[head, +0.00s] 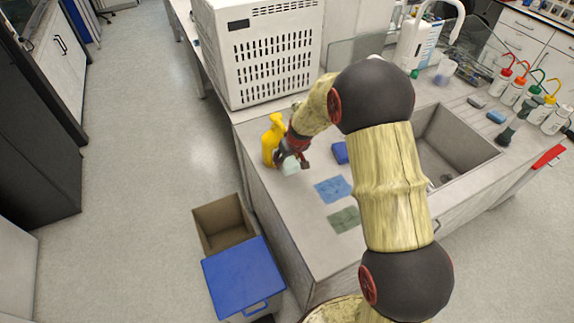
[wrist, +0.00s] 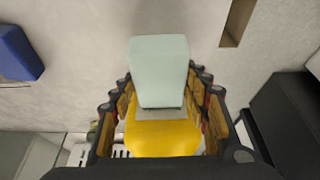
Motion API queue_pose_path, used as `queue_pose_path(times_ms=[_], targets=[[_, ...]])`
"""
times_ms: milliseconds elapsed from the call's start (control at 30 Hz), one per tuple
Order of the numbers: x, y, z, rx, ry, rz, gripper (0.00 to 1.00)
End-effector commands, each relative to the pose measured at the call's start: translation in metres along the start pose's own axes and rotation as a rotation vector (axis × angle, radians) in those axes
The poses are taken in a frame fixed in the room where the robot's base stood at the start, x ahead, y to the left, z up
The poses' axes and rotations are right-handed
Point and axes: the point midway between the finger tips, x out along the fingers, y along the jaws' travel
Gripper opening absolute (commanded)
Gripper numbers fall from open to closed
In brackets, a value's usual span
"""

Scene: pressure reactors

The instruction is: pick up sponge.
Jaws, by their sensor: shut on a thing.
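The pale green block (head: 290,165), which looks like the sponge, is between the fingertips of my gripper (head: 292,155) near the left edge of the counter. In the wrist view, the pale green block (wrist: 160,70) fills the gap between the two fingers of my gripper (wrist: 163,82), which is shut on it. I cannot tell whether it touches the counter.
A yellow spray bottle (head: 269,143) stands close left of my gripper; yellow also shows between the fingers (wrist: 160,136). A blue block (head: 340,152) and blue and green cloths (head: 333,189) lie rightward. A white vented box (head: 265,55) stands behind. The sink (head: 450,140) is right.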

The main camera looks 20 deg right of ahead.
Motion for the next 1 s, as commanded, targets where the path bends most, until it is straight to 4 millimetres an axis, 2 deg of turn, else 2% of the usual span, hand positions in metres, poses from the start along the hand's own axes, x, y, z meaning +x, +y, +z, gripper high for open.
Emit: queue_pose_path(times_ms=[67, 500, 1000], targets=[[-0.018, 0.0, -0.008, -0.001, 0.003, 0.001, 0.26], [-0.045, 0.0, 0.068, 0.003, 0.0, 0.0, 0.26], [-0.075, 0.0, 0.14, 0.002, 0.001, 0.001, 0.26]])
